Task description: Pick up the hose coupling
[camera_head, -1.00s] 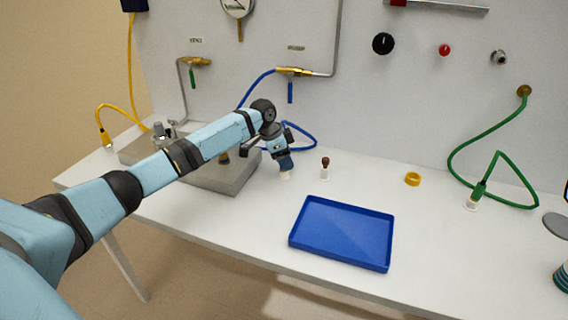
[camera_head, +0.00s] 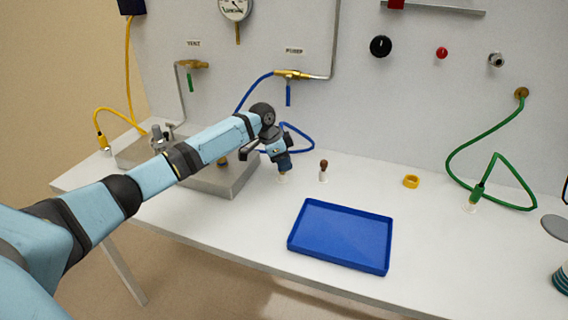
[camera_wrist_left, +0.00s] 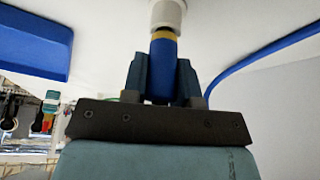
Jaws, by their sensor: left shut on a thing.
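The hose coupling (camera_wrist_left: 163,66) is a blue cylinder with a yellow band, seen at the centre of the left wrist view. My left gripper (camera_wrist_left: 164,82) is shut on its blue body, one finger on each side. A white round piece (camera_wrist_left: 168,15) is at the coupling's far end, against the white table. In the head view my left gripper (camera_head: 283,161) points down just above the table, and the white piece (camera_head: 283,177) shows below it. The gripper mostly hides the coupling there. A blue hose (camera_head: 299,146) lies behind the gripper. My right gripper is not in view.
A blue tray (camera_head: 341,266) lies in front and to the right. A small brown-topped item (camera_head: 323,172), a yellow ring (camera_head: 411,181) and a green hose (camera_head: 450,164) are further right.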

